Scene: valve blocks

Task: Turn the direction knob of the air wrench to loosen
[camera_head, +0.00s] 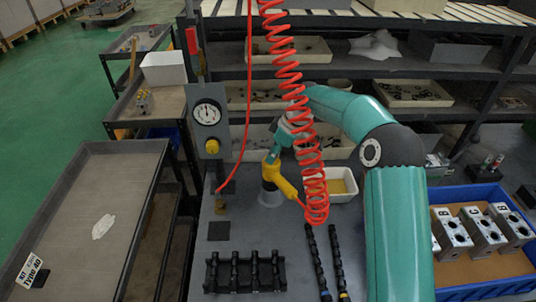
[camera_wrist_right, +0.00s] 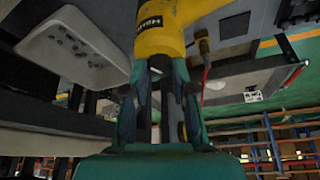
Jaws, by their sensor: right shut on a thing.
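The yellow air wrench (camera_head: 271,172) stands upright in a dark socket on a grey conical stand (camera_head: 271,198) on the bench, its handle angled to the lower right. My right arm reaches over from the right, and my right gripper (camera_head: 279,148) is at the wrench's top end. In the wrist view the yellow wrench body (camera_wrist_right: 165,28) fills the top centre, and my right gripper (camera_wrist_right: 159,78) is shut on its near end, with one finger on each side. The direction knob cannot be made out between the fingers. My left gripper is not in view.
A red coiled hose (camera_head: 285,70) hangs in front of my right arm. A pressure gauge (camera_head: 208,114) stands on a post at left. A white tray (camera_head: 342,186), a black rack (camera_head: 244,273), dark rods (camera_head: 337,262) and a blue crate (camera_head: 505,288) with metal blocks are on the bench.

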